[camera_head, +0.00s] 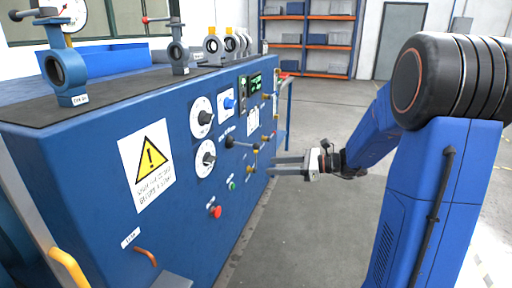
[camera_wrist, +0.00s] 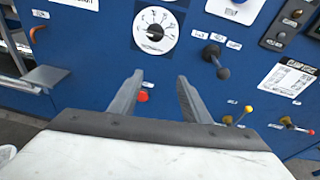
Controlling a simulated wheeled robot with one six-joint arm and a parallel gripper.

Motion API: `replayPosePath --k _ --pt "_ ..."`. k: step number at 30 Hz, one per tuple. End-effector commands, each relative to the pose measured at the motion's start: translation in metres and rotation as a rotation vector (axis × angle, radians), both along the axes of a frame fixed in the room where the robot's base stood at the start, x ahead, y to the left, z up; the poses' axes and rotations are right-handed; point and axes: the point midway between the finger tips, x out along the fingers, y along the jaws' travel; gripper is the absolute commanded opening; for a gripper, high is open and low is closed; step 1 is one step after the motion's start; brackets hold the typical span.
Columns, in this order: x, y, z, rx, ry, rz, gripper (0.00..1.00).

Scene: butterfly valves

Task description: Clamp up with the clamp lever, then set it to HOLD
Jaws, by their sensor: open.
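A yellow-knobbed lever (camera_wrist: 240,116) and a red-knobbed lever (camera_wrist: 298,127) sit lower right. A red button (camera_head: 216,211), a green button (camera_head: 232,185) and white dials (camera_head: 205,158) are near. An orange handle (camera_head: 146,256) juts out lower left. The floor right of the bench is clear.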

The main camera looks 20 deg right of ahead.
Motion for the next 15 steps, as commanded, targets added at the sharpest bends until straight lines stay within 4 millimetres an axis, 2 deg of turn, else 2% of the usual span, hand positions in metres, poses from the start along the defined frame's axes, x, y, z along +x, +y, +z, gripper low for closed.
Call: replayPosePath --k 1,3,7,12,15 --pt "0.016 -0.018 -0.004 0.063 0.022 -0.052 0.43" --pt "0.034 -0.04 -0.006 0.145 0.042 -0.115 0.43" --pt "0.058 -0.074 -0.01 0.263 0.067 -0.207 0.43" --pt "0.072 -0.096 -0.013 0.338 0.079 -0.265 0.43" --pt "0.076 -0.097 -0.013 0.348 0.081 -0.271 0.43"
